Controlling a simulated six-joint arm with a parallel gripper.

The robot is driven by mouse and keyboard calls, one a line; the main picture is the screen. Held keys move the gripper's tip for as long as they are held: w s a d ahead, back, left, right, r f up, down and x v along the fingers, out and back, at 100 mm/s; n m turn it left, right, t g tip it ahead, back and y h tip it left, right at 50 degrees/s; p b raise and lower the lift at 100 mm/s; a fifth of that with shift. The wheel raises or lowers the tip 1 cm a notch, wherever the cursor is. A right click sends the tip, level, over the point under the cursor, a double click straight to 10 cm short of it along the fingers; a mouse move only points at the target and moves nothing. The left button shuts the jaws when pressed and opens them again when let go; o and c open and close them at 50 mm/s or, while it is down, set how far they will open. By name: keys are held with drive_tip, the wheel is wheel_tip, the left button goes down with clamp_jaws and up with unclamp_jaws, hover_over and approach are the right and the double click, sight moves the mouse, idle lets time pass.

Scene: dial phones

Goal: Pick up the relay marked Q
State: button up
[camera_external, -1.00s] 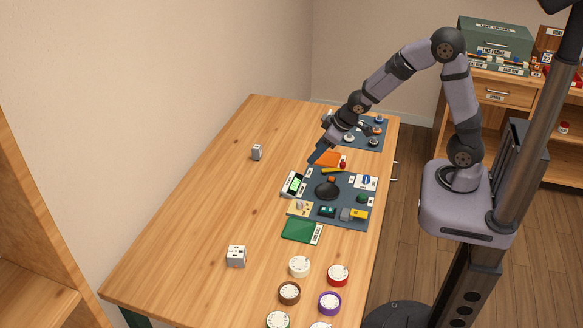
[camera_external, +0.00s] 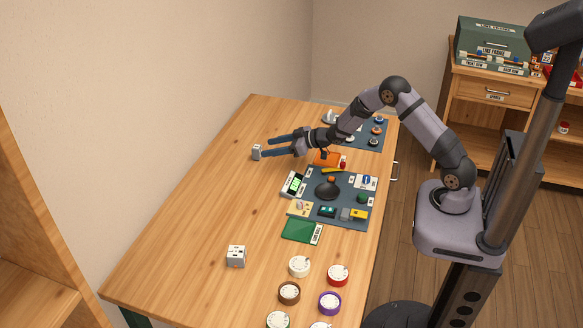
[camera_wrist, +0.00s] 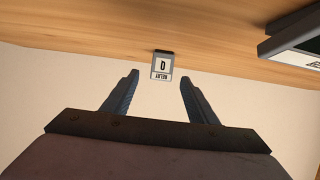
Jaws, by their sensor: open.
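A small grey relay (camera_external: 256,152) stands on the wooden table near its far left edge. In the wrist view the relay (camera_wrist: 161,67) shows a pale label, upside down, with "RELAY" and one letter that looks like a Q but is too small to be sure. My gripper (camera_external: 265,147) is low over the table, stretched left, with its fingertips close to the relay. In the wrist view my gripper (camera_wrist: 159,78) is open and empty, and the relay sits ahead of the gap between the fingertips. I cannot tell if they touch.
A white-grey box (camera_external: 236,256) stands nearer on the table, its markings unclear. A dark mat (camera_external: 340,215) with several parts lies to the right, with a green board (camera_external: 302,230) beside it. Several round dials, such as the red one (camera_external: 338,275), are at the front. The table's left side is mostly clear.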

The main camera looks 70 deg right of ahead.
sight(261, 149)
drive_tip(key=shift+p+x, duration=0.8)
drive_tip(key=shift+x, duration=2.35)
drive_tip(key=shift+a, duration=0.15)
drive_tip(key=c, duration=1.2)
drive_tip(key=shift+r, duration=0.1)
wheel_tip(261, 149, up, 10)
drive_tip(key=shift+f, duration=0.1)
